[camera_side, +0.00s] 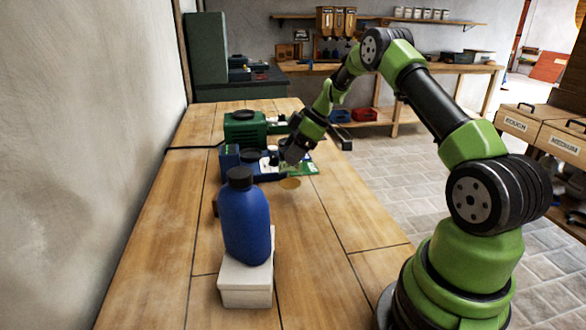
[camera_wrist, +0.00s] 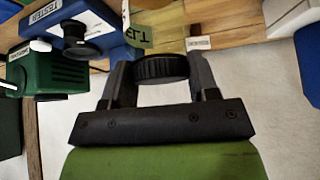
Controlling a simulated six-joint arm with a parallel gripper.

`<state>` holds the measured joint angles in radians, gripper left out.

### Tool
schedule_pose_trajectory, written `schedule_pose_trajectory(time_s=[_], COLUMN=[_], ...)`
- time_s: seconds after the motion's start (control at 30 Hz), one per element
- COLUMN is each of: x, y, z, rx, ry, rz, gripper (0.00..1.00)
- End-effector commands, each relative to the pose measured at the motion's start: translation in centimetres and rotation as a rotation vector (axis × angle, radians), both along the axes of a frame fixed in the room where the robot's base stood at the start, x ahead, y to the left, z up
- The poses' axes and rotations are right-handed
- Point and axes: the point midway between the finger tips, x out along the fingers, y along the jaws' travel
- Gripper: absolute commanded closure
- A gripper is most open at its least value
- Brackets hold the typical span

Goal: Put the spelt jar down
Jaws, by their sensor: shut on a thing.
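My gripper (camera_wrist: 160,75) is shut on the black ribbed lid of a jar (camera_wrist: 160,68), which I take to be the spelt jar. In the side view my gripper (camera_side: 287,158) is over the far half of the wooden bench (camera_side: 335,220), beside the blue tester (camera_side: 232,160).
A green machine (camera_side: 245,128) stands behind the tester. A blue bottle (camera_side: 245,222) stands on a pale box (camera_side: 246,285) in front. The bench's right front is clear.

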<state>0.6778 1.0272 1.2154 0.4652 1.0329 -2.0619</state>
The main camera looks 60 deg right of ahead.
Motion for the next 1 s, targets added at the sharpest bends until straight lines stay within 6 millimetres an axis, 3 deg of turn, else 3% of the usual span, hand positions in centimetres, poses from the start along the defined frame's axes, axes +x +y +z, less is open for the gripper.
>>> schedule_pose_trajectory(time_s=[0.3,0.67,0.7,0.8,1.0], x=[0.0,0.0,0.0,0.0,0.0], y=[0.0,-0.1,-0.1,-0.1,0.0], z=[-3.8,-4.2,-4.2,-4.2,-4.2], rx=[0.000,-0.001,0.000,-0.002,-0.002], ry=[0.001,-0.001,0.000,0.000,0.000], rz=[-0.002,-0.003,-0.003,-0.002,-0.002], gripper=[1.00,1.00,0.39,0.20,0.20])
